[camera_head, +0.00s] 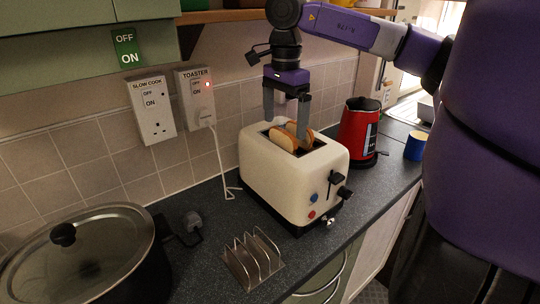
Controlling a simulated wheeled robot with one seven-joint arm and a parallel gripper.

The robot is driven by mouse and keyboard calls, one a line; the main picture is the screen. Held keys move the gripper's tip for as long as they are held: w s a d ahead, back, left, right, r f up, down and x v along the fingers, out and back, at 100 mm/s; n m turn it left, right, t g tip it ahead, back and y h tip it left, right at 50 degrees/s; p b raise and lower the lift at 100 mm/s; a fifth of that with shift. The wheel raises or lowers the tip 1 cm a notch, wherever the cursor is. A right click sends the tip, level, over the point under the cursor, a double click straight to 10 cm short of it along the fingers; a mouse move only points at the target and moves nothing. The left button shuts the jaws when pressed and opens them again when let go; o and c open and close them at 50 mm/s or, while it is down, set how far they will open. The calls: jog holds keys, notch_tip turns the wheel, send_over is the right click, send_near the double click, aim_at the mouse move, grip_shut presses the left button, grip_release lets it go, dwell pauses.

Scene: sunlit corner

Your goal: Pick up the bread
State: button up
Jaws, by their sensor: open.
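The bread shows as two brown-edged slices standing upright in the slots of a cream toaster (293,187), their tops above the slots. One slice of bread (281,142) is at the left, and the other is beside it at the right, partly behind a finger. My gripper (286,125) points down from above the toaster. Its two grey fingers are apart, one at the left above the toaster's far edge and one reaching down by the right slice. I cannot tell whether the fingers touch the bread.
A metal toast rack (252,262) stands on the dark counter in front of the toaster. A lidded pot (85,255) is at the left. A red kettle (359,132) and a blue mug (415,146) stand at the right. A white cord runs from the wall socket (197,100).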

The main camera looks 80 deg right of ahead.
aim_at(282, 143)
jog(key=shift+w+f+p, duration=0.15)
jog(key=shift+f+p, duration=0.75)
jog(key=shift+f, duration=2.7)
jog(key=c, duration=1)
jog(key=shift+r, duration=0.1)
